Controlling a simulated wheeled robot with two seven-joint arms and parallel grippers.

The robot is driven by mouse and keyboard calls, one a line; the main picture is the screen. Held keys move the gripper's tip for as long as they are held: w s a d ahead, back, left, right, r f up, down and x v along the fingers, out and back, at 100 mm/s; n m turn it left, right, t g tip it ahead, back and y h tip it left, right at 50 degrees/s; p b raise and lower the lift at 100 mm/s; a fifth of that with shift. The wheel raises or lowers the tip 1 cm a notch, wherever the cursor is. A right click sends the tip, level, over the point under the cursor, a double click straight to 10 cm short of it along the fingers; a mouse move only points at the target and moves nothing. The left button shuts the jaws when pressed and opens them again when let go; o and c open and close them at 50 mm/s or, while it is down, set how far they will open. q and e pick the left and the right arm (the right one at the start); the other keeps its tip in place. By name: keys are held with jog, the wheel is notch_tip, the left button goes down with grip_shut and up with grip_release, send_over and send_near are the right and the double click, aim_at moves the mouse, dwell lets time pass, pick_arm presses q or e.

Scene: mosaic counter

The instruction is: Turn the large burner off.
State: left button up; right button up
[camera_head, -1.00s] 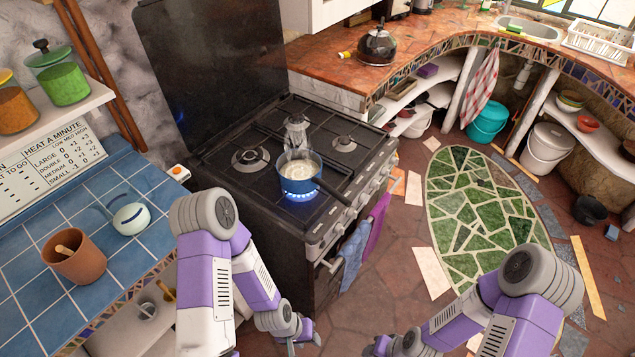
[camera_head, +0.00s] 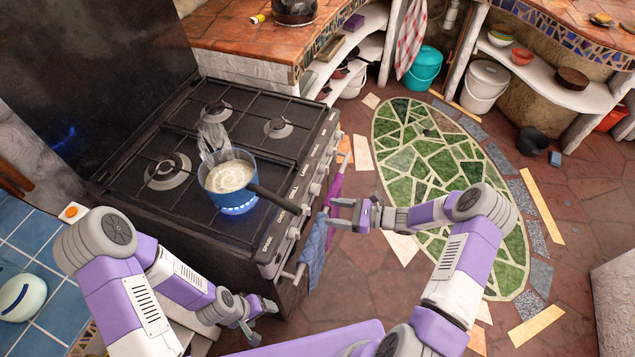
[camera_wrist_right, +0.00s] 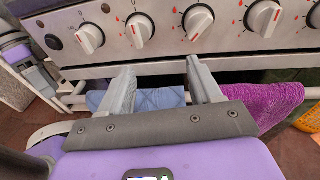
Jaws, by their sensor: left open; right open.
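The stove (camera_head: 110,190) has a lit burner with a blue flame (camera_head: 236,209) at its front edge, under a blue pot (camera_head: 215,190) of pale liquid. Its knobs run along the front panel; the right wrist view shows several white knobs with red marks, among them a leftmost knob (camera_wrist_right: 90,38), a second knob (camera_wrist_right: 140,29) and a third knob (camera_wrist_right: 198,21). I cannot tell which knob feeds the flame. My right gripper (camera_head: 333,214) is open and empty in front of the panel, below the knobs in the wrist view (camera_wrist_right: 160,78). My left gripper (camera_head: 262,322) is open, low before the stove.
The pot's dark handle (camera_head: 276,200) reaches over the stove's front edge. A blue towel (camera_head: 313,255) and a purple towel (camera_head: 335,187) hang on the oven rail (camera_wrist_right: 170,97).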

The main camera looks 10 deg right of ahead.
aim_at(316, 189)
jog(key=w+t, duration=0.1)
jog(key=w, duration=0.1)
jog(key=w+a+r+m+b, duration=0.1)
jog(key=w, duration=0.1)
jog(key=w+r+t, duration=0.1)
jog(key=w, duration=0.1)
jog(key=shift+w+a+m+t, duration=0.3)
pick_arm(q)
jog(key=shift+w+f+b, duration=0.2)
jog(key=shift+w+f, duration=0.05)
jog(key=shift+f, duration=0.25)
jog(key=shift+w+f+b, duration=0.15)
jog(key=shift+w+f, duration=0.05)
jog(key=shift+f, duration=0.3)
pick_arm(e)
jog(key=shift+w+a, duration=0.45)
jog(key=shift+a, duration=0.15)
jog(key=c, duration=1)
jog(key=shift+c, duration=0.2)
